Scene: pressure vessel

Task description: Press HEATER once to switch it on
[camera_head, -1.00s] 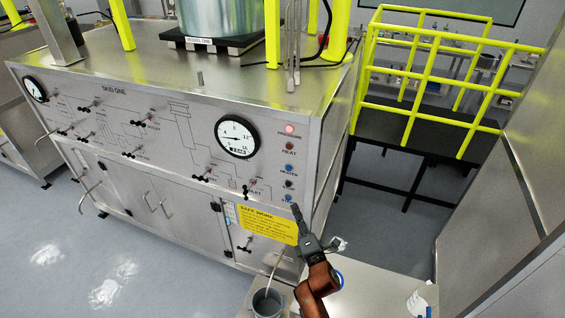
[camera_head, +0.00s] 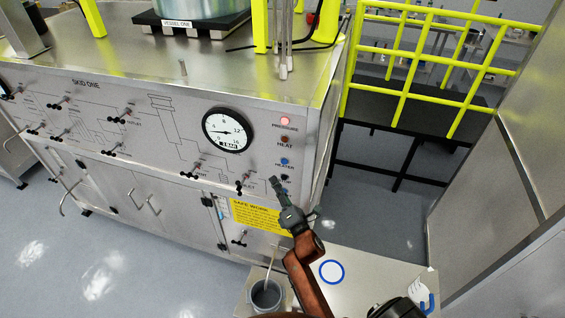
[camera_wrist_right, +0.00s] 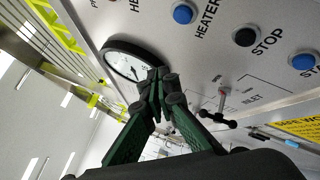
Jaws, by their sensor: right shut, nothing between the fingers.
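The blue HEATER button (camera_head: 284,161) is on the right end of the steel front panel, below the dark HEAT lamp (camera_head: 285,139). In the wrist view the HEATER button (camera_wrist_right: 184,13) is at the top, with its label beside it. My right gripper (camera_head: 275,181) is shut and empty, and its tip shows just below and left of the button in the head view. In the wrist view my right gripper's fingertips (camera_wrist_right: 159,75) are clear of the button, with a gap in the picture. My left gripper is not in view.
The black STOP button (camera_wrist_right: 246,37) and another blue button (camera_wrist_right: 302,61) sit beside HEATER. The PRESSURE lamp (camera_head: 285,121) glows red. A round gauge (camera_head: 228,130) and a valve handle (camera_head: 243,184) are left of the buttons. A grey cup (camera_head: 266,294) stands below.

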